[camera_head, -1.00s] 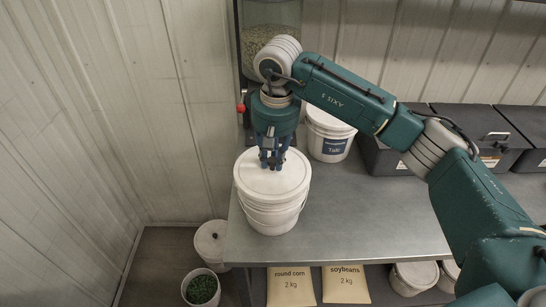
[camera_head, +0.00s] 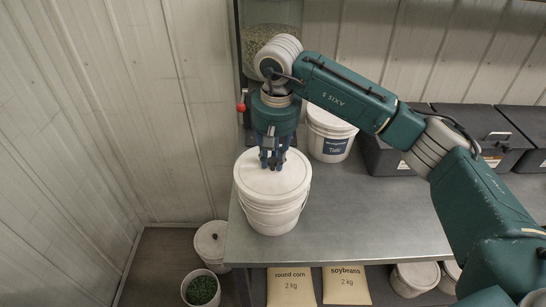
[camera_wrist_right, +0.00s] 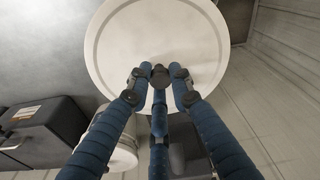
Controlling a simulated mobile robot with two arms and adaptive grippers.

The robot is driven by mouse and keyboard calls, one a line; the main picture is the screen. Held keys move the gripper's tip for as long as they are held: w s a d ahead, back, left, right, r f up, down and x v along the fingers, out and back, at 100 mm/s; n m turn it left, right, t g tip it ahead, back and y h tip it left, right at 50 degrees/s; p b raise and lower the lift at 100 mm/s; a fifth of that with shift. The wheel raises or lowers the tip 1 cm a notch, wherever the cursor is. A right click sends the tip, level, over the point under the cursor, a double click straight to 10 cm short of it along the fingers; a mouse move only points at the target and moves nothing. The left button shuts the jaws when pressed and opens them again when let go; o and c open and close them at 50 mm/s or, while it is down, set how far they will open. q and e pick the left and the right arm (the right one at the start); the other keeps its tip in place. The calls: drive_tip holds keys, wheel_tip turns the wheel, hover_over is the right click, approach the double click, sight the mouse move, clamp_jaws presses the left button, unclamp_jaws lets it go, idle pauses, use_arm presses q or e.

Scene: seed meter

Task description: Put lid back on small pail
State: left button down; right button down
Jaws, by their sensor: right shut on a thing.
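My right gripper (camera_head: 272,162) points down and is shut on the dark knob (camera_wrist_right: 160,76) of a round white lid (camera_head: 260,183). The lid also shows as a wide pale disc in the right wrist view (camera_wrist_right: 150,35), with three blue fingers around the knob. A white pail (camera_head: 272,218) stands upright on the metal bench directly under the lid. The lid covers the pail's mouth and looks level and roughly centred; whether it is fully seated cannot be told. My left gripper is not in view.
A white tub labelled talc (camera_head: 331,146) stands behind on the bench (camera_head: 370,215). Dark cases (camera_head: 500,135) line the back right. A clear seed hopper (camera_head: 268,30) with a red knob (camera_head: 240,107) is behind my gripper. A lidded pail (camera_head: 211,240) and an open pail of green pellets (camera_head: 201,288) stand below left.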

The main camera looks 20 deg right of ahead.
drive_tip(key=shift+f+b, duration=0.1)
drive_tip(key=shift+b, duration=0.2)
idle(0.6)
drive_tip(key=c, duration=1)
unclamp_jaws()
drive_tip(key=shift+r+p, duration=1.75)
drive_tip(key=shift+r, duration=1.75)
clamp_jaws()
